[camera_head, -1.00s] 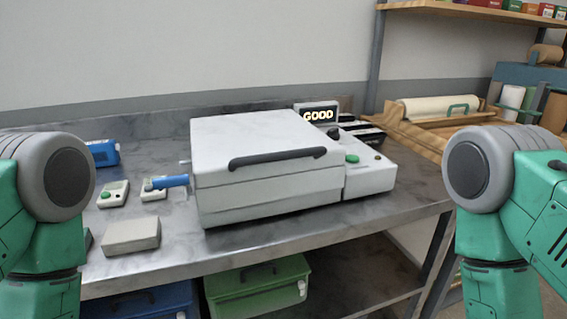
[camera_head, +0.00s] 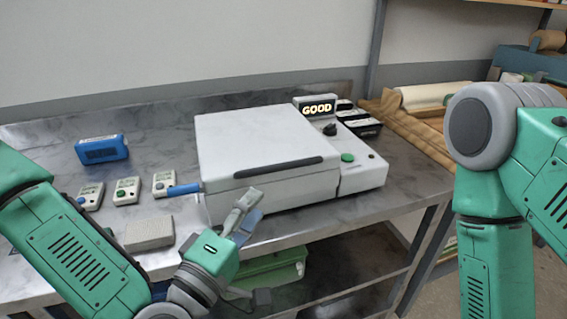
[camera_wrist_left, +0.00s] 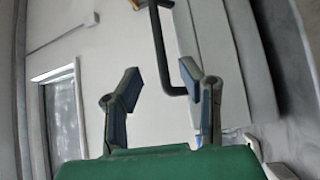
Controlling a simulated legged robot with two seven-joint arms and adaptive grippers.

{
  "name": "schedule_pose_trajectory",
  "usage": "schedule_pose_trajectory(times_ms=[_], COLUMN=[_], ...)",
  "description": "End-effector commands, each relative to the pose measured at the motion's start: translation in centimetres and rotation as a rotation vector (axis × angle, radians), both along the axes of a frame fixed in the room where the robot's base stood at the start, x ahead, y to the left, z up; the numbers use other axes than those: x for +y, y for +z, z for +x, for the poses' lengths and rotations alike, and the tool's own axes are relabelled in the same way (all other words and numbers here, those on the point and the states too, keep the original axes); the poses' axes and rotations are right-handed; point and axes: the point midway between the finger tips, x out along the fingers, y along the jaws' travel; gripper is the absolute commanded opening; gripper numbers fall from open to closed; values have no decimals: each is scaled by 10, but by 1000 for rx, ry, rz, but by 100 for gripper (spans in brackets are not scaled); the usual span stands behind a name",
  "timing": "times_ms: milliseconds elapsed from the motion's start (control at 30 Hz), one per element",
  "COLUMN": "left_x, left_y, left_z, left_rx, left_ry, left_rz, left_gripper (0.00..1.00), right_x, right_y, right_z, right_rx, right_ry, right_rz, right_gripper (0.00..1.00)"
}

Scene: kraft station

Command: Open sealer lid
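The sealer (camera_head: 255,150) is a pale grey box on the metal bench, with its lid down. A dark bar handle (camera_head: 278,167) runs along the front edge of the lid. My left gripper (camera_head: 247,212) is in front of the sealer's front face, below and left of the handle, and looks empty. In the left wrist view my left gripper's two fingers (camera_wrist_left: 165,95) are spread apart. The handle (camera_wrist_left: 160,50) shows between and beyond them there, with its bent end near the right finger. My right gripper is out of view; only my right arm shows.
Several small devices (camera_head: 127,190) and a blue device (camera_head: 101,149) sit on the bench left of the sealer. A grey block (camera_head: 149,233) lies near the front edge. A control panel with a green button (camera_head: 347,157) and a "GOOD" display (camera_head: 317,107) is at right. A green bin (camera_head: 270,270) is below.

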Motion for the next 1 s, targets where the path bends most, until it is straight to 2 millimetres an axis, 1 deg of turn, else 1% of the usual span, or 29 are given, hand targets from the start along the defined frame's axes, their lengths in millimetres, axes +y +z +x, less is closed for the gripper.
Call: schedule_pose_trajectory(times_ms=[100,300,400,500,700,967,1000], left_x=[-13,-34,-42,-49,-54,-55,-55], left_y=[5,10,12,13,15,14,14], left_z=[23,60,75,85,96,97,97], left_rx=[-4,-3,-1,0,1,1,1], left_ry=[1,0,-1,-2,-2,-2,-2], left_rz=[1,2,3,3,3,3,3], left_gripper=[34,34,34,34,34,34,24], right_x=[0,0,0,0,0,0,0], right_y=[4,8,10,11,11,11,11], right_z=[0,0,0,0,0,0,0], right_rx=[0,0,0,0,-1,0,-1], right_ry=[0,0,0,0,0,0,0], right_rz=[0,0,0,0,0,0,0], right_gripper=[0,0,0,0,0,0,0])
